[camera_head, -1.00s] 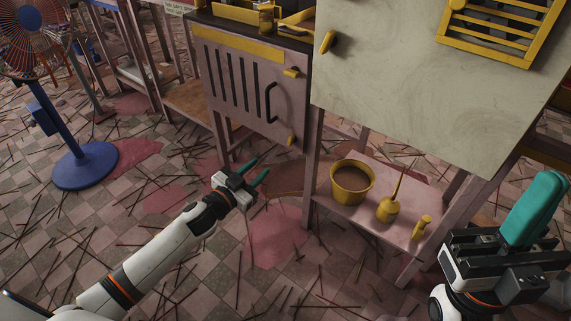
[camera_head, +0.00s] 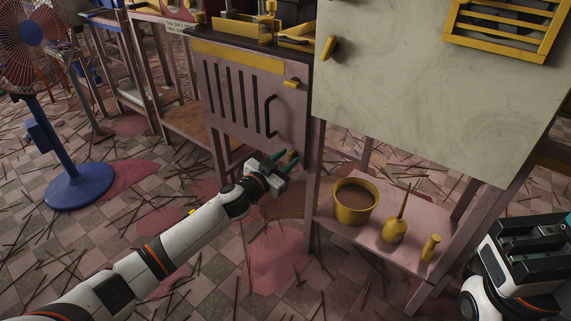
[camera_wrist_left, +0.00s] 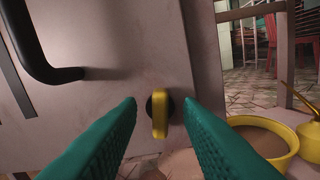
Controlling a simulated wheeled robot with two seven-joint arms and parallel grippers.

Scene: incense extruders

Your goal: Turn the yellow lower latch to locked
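The yellow lower latch (camera_head: 292,155) is at the lower right corner of the pink slotted door (camera_head: 240,105). In the left wrist view the lower latch (camera_wrist_left: 160,114) hangs upright on a dark round base. My left gripper (camera_head: 277,160) is open in front of it. Its teal fingers stand to either side of the latch in the wrist view, apart from it, with nothing between them but the view of the latch. The yellow upper latch (camera_head: 291,84) lies nearly level. My right gripper (camera_head: 567,220) is at the right edge, partly cut off; its opening is unclear.
A black door handle (camera_head: 270,115) is left of the lower latch; a table leg (camera_head: 312,190) stands to its right. A low shelf holds a yellow bucket (camera_head: 355,203) and a yellow oil can (camera_head: 395,228). A blue fan (camera_head: 80,185) stands left; sticks litter the floor.

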